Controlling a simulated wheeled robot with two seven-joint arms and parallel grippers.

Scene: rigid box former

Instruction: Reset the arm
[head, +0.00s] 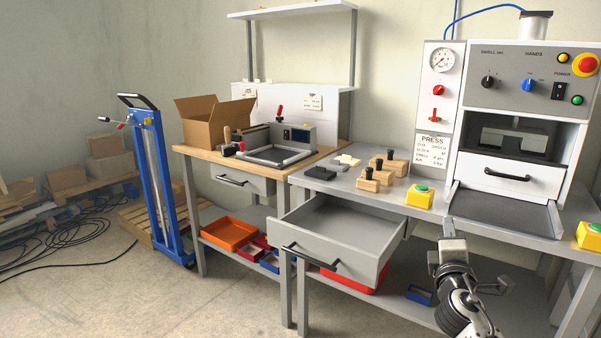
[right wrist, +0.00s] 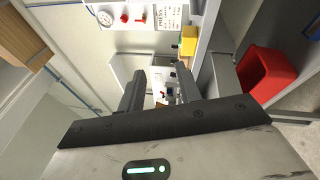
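My right gripper (head: 448,232) rises from the lower right of the head view, in front of the grey bench and to the right of the pulled-out drawer (head: 334,247). In the right wrist view my right gripper (right wrist: 160,78) shows its two dark fingers apart, with nothing held between them. It does not appear to touch anything. My left gripper and left arm are not in the head view.
The press machine (head: 522,120) stands on the bench at right, with a yellow button box (head: 420,196) beside it. Wooden blocks with black knobs (head: 375,180) sit on the bench. A blue lift trolley (head: 158,185) stands left. Bare floor (head: 130,290) lies front left.

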